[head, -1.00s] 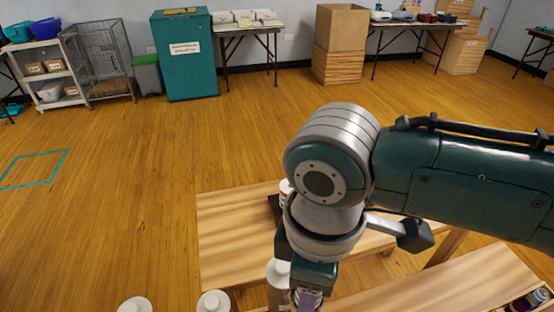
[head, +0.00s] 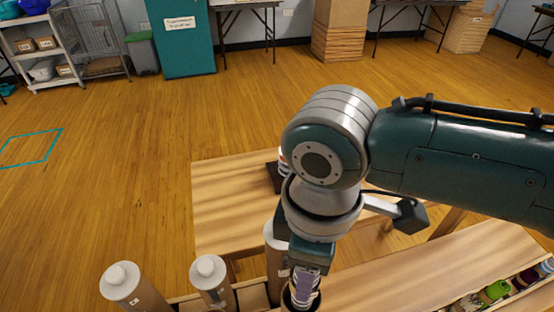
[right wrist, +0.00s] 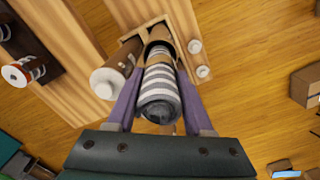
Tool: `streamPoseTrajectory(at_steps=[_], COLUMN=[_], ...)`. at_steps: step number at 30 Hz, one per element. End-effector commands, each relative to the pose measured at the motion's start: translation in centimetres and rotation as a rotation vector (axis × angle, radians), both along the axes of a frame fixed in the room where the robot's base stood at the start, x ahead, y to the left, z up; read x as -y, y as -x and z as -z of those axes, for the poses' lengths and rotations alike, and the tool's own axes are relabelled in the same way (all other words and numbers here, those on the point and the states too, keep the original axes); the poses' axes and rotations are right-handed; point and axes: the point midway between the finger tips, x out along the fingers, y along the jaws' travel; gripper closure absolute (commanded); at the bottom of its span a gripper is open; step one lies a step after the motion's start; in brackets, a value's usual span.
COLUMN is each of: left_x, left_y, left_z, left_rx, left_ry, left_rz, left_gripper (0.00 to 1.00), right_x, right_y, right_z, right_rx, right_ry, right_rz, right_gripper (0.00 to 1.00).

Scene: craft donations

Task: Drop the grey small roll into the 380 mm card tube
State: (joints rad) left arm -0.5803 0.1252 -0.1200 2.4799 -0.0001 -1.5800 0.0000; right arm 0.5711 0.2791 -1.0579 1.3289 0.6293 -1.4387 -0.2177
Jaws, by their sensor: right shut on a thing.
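The grey small roll (right wrist: 160,92), striped grey and white, is between the purple fingers of my right gripper (right wrist: 158,80), which is shut on it. In the head view my right gripper (head: 304,284) points down with the roll at a dark round tube mouth at the bottom edge. An open brown card tube (right wrist: 159,34) lies in line beyond the roll in the right wrist view. The roll's far end overlaps its mouth; I cannot tell how deep it sits. No length marking is readable. My left gripper is not in view.
White-capped brown tubes (head: 126,284), (head: 211,278) stand in a wooden rack to the left; another capped tube (right wrist: 114,78) is close beside the open one. A wooden table (head: 235,190) lies behind. Coloured items (head: 494,291) sit at lower right. The floor at left is clear.

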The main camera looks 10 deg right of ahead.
Motion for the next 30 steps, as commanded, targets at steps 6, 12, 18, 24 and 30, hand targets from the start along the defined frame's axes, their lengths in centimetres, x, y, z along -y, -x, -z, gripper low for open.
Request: streamPoseTrajectory(at_steps=[6,12,18,24,30], left_x=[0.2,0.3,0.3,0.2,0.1], left_y=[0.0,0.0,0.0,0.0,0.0], left_z=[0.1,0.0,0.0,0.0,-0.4], left_rx=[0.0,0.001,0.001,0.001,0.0], left_ry=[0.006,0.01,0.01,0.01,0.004], left_rz=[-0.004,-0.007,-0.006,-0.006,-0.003], left_gripper=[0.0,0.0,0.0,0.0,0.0], right_x=[0.0,0.0,0.0,0.0,-0.1], right_y=[0.0,0.0,0.0,0.0,0.0], right_z=[0.1,0.1,0.1,0.1,-1.8], right_rx=[0.0,0.0,-0.001,-0.001,0.001], right_ry=[-0.001,-0.001,0.0,0.0,-0.003], right_rz=[0.0,0.0,0.0,0.0,-0.001], right_gripper=[1.0,0.34,0.13,0.13,0.13])
